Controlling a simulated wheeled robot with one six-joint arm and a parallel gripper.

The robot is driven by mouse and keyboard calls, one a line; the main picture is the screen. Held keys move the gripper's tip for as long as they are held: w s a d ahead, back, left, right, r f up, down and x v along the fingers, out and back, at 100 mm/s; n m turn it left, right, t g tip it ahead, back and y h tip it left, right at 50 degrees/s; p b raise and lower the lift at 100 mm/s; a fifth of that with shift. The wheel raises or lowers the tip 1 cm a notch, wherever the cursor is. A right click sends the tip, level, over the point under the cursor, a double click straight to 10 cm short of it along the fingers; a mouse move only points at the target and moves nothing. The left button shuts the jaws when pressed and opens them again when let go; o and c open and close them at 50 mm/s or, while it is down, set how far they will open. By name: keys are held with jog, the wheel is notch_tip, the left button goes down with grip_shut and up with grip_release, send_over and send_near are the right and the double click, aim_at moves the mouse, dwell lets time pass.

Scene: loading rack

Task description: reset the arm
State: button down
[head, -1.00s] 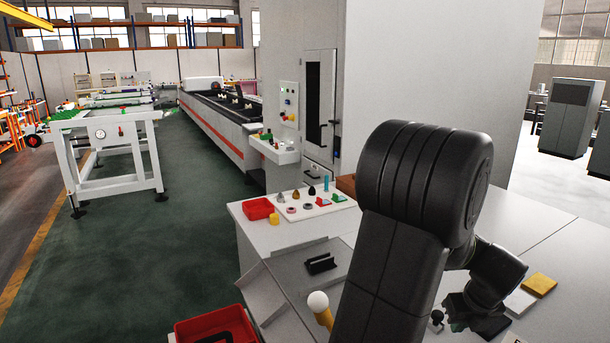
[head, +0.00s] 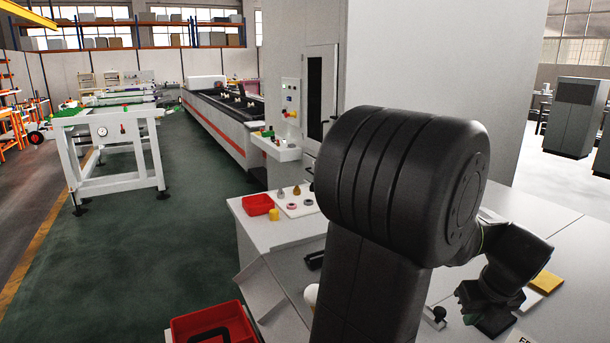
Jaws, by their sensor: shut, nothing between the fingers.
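My black arm rises large across the lower middle of the head view and hides part of the worktable. My gripper (head: 484,312) is low at the right, beyond the upper arm, pointing down over the white worktable (head: 560,235). It is shut and holds nothing; its fingertips are small and dark, and I cannot tell how far they are above the table.
A red tray (head: 258,205), a yellow cylinder (head: 274,215) and several small parts stand on the table's left end. A red bin (head: 215,325) is at the bottom. A yellow block (head: 546,282) and a small black knob (head: 436,316) lie near my gripper.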

jog(key=w+r+n, duration=0.1)
jog(key=n, duration=0.4)
jog(key=r+n, duration=0.1)
jog(key=n, duration=0.4)
jog(key=w+r+n+p, duration=0.1)
jog(key=r+n, duration=0.1)
jog(key=n, duration=0.4)
jog(key=shift+w+d, duration=0.2)
jog(key=shift+w, duration=0.1)
dwell(0.4)
